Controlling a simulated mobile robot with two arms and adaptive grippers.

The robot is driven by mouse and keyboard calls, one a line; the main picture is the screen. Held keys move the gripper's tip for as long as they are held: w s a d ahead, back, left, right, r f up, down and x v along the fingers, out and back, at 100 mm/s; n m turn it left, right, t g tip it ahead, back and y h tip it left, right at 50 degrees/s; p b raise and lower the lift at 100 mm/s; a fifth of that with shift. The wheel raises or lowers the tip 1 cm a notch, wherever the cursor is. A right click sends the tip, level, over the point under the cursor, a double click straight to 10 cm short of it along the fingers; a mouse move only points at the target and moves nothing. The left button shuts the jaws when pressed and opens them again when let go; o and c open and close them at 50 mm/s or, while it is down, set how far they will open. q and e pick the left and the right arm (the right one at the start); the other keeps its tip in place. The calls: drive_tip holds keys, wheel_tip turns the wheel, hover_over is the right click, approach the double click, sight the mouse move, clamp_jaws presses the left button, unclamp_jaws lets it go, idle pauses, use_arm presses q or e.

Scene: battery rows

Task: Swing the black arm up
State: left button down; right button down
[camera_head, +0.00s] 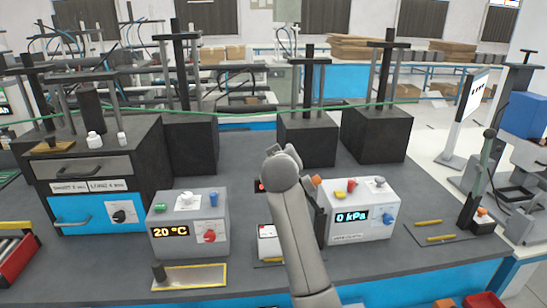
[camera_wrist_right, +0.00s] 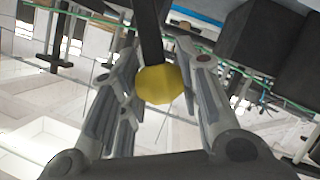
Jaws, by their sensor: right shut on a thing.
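In the right wrist view a black arm (camera_wrist_right: 149,35) comes down from the top and ends in a yellow knob (camera_wrist_right: 160,86). My right gripper (camera_wrist_right: 161,58) has its fingers on both sides of the knob and is shut on it. In the head view my grey right arm rises through the middle, and it hides the right gripper. I cannot make out the held black arm in the head view. My left gripper is not in view.
A control box reading 20 °C (camera_head: 175,247) stands left of my right arm, and one reading 0 kPa (camera_head: 375,230) stands right of it. A black drawer cabinet (camera_head: 145,160) is at the left. An upright lever (camera_head: 487,160) stands at the right.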

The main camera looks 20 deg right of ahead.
drive_tip(key=d+r+p, duration=0.1)
drive_tip(key=d+r, duration=0.1)
drive_tip(key=shift+s+d+m+p, duration=0.3)
drive_tip(key=shift+s+m+p, duration=0.05)
drive_tip(key=shift+m+p, duration=0.05)
drive_tip(key=shift+s+d+r+p, duration=0.1)
drive_tip(key=shift+d+r+p, duration=0.05)
drive_tip(key=shift+d+p, duration=0.2)
drive_tip(key=shift+s+d+r+p, duration=0.1)
drive_tip(key=shift+d+p, duration=0.1)
drive_tip(key=shift+d, duration=0.15)
drive_tip(key=shift+s+d, duration=0.1)
drive_tip(key=shift+d, duration=0.35)
drive_tip(key=c, duration=1.2)
unclamp_jaws()
drive_tip(key=shift+c, duration=0.2)
drive_tip(key=shift+o, duration=1)
drive_tip(key=shift+s+d+f, duration=0.1)
drive_tip(key=shift+d, duration=0.1)
